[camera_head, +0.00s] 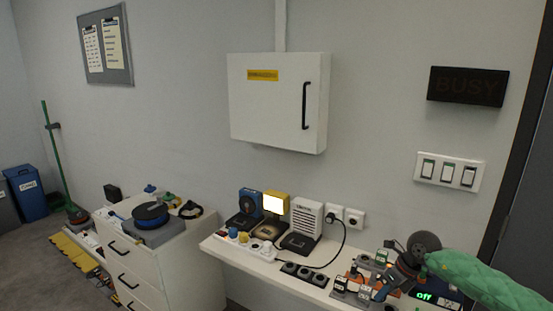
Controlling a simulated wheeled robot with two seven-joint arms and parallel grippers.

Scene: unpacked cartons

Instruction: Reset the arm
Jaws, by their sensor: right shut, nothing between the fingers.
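My right arm, in a green sleeve, comes in from the lower right. My right gripper (380,293) is shut and empty, low over the right end of the white shelf (290,284). It is close to small devices there, and I cannot tell whether it touches any. A small display (428,296) reading "Off" in green shows beside it, partly hidden by my arm. My left gripper is not in view.
Grey sockets (304,273) and a white speaker-like box (305,217) with a black cable stand on the shelf. A white wall cabinet (278,101), a dark "BUSY" sign (467,87) and switches (448,171) are above. A drawer unit (135,262) stands left.

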